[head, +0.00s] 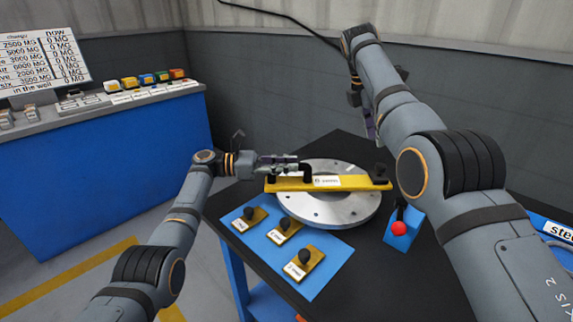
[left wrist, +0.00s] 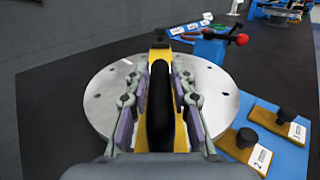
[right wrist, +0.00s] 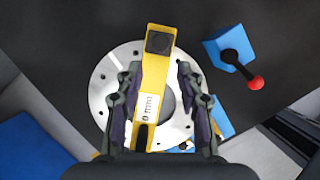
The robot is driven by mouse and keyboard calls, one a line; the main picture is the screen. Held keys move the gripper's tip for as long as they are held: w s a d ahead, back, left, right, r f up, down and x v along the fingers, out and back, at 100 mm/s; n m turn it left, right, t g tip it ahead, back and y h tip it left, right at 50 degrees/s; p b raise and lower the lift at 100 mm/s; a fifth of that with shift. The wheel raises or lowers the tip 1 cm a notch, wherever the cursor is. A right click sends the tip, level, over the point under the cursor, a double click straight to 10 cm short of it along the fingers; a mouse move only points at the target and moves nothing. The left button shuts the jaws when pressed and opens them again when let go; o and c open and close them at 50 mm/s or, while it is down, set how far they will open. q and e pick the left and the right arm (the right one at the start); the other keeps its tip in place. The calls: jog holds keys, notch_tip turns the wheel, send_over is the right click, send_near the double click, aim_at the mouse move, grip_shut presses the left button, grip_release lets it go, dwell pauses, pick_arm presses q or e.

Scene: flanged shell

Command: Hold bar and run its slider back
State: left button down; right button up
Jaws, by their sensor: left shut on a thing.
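The yellow bar (head: 345,182) lies across the top of a round silver flange (head: 335,211).
A blue mat (head: 272,247) holds three yellow plates with black knobs, front left of the flange. A blue block with a red-tipped lever (head: 399,228) stands right of the flange. The dark table (head: 365,290) is clear at the front. A blue counter (head: 100,165) stands left.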

aim_at(379, 172)
jog(key=c, duration=0.7)
jog(key=d+f+m+y, duration=0.1)
jog(key=d+m, duration=0.1)
jog(key=m, duration=0.1)
jog(key=w+d+f+m+t+y, duration=0.1)
jog(key=d+m, duration=0.2)
jog(key=w+d+f+m+t+y, duration=0.1)
jog(key=d+m+y, duration=0.1)
jog(key=m, duration=0.1)
jog(key=shift+w+d+f, duration=0.15)
jog(key=shift+d+f, duration=0.05)
jog(key=shift+d, duration=0.15)
grip_shut()
jog(key=s+d+m+t+y, duration=0.3)
jog(key=s+d+m, duration=0.2)
jog(key=d+m, duration=0.4)
jog(key=s+a+r+m, duration=0.2)
jog(key=s+a+m, duration=0.1)
jog(key=s+m, duration=0.25)
jog(key=shift+t+y, duration=0.3)
jog(key=shift+t, duration=0.1)
jog(key=shift+w+a+f, duration=1.05)
jog(key=shift+w+f, duration=0.05)
jog(key=shift+f, duration=0.2)
jog(key=shift+w+a+f, duration=1)
jog(key=shift+w+f, duration=0.05)
jog(key=shift+f, duration=0.3)
jog(key=shift+w+a+f, duration=1.05)
jog(key=shift+w+f, duration=0.05)
jog(key=shift+f, duration=0.2)
